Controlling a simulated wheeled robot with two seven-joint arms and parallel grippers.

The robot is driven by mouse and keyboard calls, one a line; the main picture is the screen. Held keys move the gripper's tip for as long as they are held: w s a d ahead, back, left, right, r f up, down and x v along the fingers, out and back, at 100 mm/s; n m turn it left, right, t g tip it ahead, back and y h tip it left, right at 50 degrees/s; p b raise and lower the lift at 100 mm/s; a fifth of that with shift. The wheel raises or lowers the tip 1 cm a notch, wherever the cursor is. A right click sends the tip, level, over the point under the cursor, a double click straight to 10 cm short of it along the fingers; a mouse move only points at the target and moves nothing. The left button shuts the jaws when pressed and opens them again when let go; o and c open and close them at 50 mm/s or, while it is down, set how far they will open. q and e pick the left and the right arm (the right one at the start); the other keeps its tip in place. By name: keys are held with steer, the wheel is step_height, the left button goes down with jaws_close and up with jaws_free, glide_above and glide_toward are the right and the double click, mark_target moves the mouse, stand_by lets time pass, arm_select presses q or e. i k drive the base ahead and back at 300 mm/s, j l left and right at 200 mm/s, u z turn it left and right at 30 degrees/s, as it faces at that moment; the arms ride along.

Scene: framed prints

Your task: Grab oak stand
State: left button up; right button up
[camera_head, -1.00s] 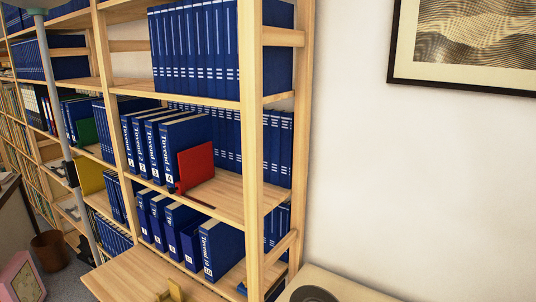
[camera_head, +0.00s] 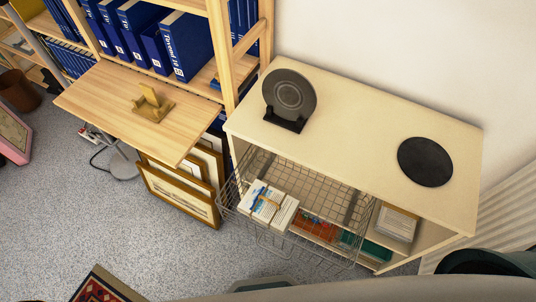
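A small light-wood stand (camera_head: 152,103), which I take for the oak stand, sits on a pale wooden board (camera_head: 110,93) that juts out from the shelf at the left. It has a flat base and an upright back piece. Nothing rests on it. Neither of my grippers shows in the head view.
A cream cabinet top (camera_head: 350,128) holds a dark disc on a black stand (camera_head: 289,98) and a flat black disc (camera_head: 425,161). A wire basket (camera_head: 330,185) juts out below. Framed prints (camera_head: 180,194) lean under the board. Blue binders (camera_head: 188,47) fill the shelf.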

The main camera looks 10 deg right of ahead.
mark_target(152, 106)
steer(key=z, duration=0.9)
steer(key=j+z, duration=0.2)
steer(key=z, duration=0.2)
steer(key=j+z, duration=0.45)
steer(key=z, duration=0.3)
steer(key=k+j+z, duration=0.1)
steer(key=z, duration=0.25)
steer(key=k+j+z, duration=0.35)
steer(key=j, duration=0.3)
steer(key=k+j+z, duration=0.4)
steer(key=k+j, duration=0.6)
steer(key=k+u, duration=0.2)
steer(key=u, duration=1.8)
